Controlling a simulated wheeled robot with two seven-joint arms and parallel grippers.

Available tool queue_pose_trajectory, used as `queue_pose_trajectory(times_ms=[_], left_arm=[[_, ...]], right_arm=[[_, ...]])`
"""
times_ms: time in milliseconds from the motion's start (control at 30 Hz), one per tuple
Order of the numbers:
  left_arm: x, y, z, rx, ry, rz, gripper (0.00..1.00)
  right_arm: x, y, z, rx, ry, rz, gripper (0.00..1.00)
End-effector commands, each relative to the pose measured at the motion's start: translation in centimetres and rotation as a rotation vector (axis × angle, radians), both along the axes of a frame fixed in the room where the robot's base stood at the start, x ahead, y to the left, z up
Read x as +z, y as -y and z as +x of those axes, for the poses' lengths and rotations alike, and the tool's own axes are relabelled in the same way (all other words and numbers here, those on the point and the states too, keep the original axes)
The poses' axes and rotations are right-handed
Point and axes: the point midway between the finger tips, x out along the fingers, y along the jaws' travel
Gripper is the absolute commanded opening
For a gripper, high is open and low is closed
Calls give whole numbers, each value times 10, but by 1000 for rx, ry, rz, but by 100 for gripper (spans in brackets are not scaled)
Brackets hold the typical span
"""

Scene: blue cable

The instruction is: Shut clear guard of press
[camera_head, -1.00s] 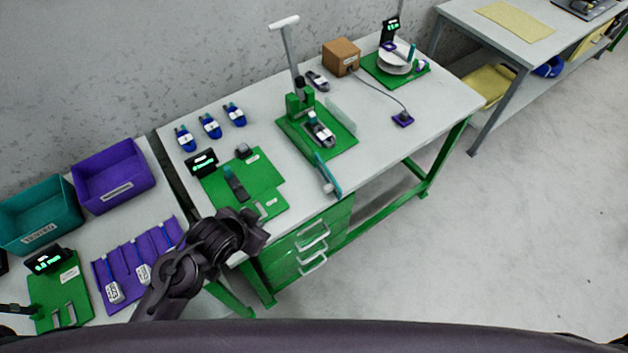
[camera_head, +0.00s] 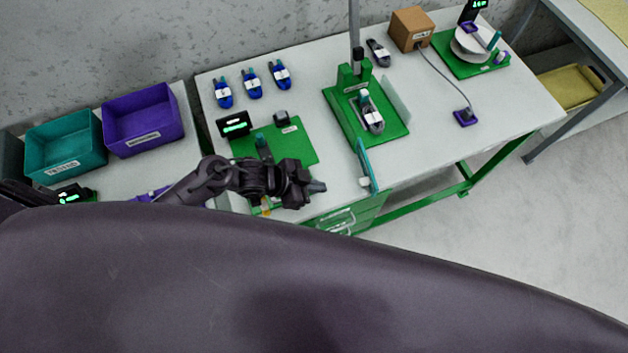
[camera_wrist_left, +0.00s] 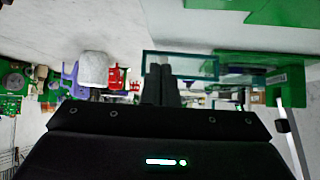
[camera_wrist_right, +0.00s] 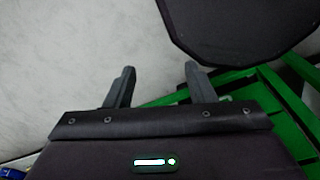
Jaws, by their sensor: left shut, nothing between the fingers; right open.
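My left gripper (camera_head: 320,187) is shut and empty, left of the guard; I see a small gap in the head view. My right gripper (camera_wrist_right: 160,70) is open and empty over the floor.
A green fixture (camera_head: 290,146) with a display lies under and behind my left arm. Several blue pieces (camera_head: 252,84) lie behind it. A clear panel (camera_head: 397,98) stands on the press's right side. A cardboard box (camera_head: 411,29) is at the back. Table right of the guard is clear.

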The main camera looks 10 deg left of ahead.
Motion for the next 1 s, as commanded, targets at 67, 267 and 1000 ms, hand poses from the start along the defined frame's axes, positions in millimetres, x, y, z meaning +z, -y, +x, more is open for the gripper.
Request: queue_pose_trajectory(times_ms=[67, 267, 1000], left_arm=[[-17, 10, 8, 2, 4, -2, 0], [-40, 32, 19, 1, 3, -2, 0], [-40, 74, 40, 2, 1, 2, 0]], right_arm=[[-24, 2, -21, 1, -31, -4, 50], [-55, 2, -10, 4, -16, -3, 50], [-77, -3, 3, 2, 3, 4, 50]])
